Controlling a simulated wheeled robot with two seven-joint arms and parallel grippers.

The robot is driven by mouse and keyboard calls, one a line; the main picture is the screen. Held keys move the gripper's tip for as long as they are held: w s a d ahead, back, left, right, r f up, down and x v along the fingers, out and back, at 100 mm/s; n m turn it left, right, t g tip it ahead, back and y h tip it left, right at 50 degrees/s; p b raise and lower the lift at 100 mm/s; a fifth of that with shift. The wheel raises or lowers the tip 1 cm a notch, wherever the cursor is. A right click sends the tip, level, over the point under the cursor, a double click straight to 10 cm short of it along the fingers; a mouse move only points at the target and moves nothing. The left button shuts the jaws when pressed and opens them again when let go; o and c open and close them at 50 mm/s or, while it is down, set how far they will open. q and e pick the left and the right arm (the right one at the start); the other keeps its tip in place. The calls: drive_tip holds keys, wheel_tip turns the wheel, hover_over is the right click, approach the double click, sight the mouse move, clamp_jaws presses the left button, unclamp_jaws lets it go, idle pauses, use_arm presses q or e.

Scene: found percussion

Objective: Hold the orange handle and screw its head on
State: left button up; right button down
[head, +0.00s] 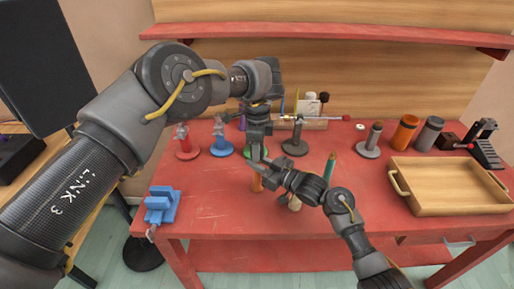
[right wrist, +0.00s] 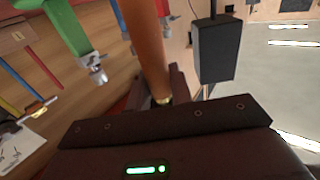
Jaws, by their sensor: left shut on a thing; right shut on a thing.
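In the right wrist view the orange handle (right wrist: 147,45) runs between my right fingers, with a brass-coloured end (right wrist: 162,98) close to the palm. My right gripper (head: 264,164) is shut on the handle. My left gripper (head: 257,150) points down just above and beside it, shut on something. The grippers hide that held piece, and I cannot tell whether it is the head or whether it touches the handle.
Red (head: 186,145), blue (head: 221,143) and dark grey (head: 296,143) stands line the table, with a green one behind my left gripper. A teal handle (head: 329,166) stands right of my right gripper. A blue vise (head: 161,205) sits front left. A wooden tray (head: 452,210) fills the right.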

use_arm(q)
drive_tip(key=m, duration=0.5)
drive_tip(key=shift+m, duration=0.3)
drive_tip(key=m, duration=0.7)
drive_tip(key=shift+m, duration=0.3)
drive_tip(key=m, duration=1.3)
drive_tip(key=shift+f+m, duration=0.1)
drive_tip(key=shift+m, duration=0.2)
drive_tip(key=o, duration=1.1)
drive_tip(key=shift+o, duration=0.2)
wheel_tip(320, 180, up, 8)
drive_tip(key=shift+f, duration=0.2)
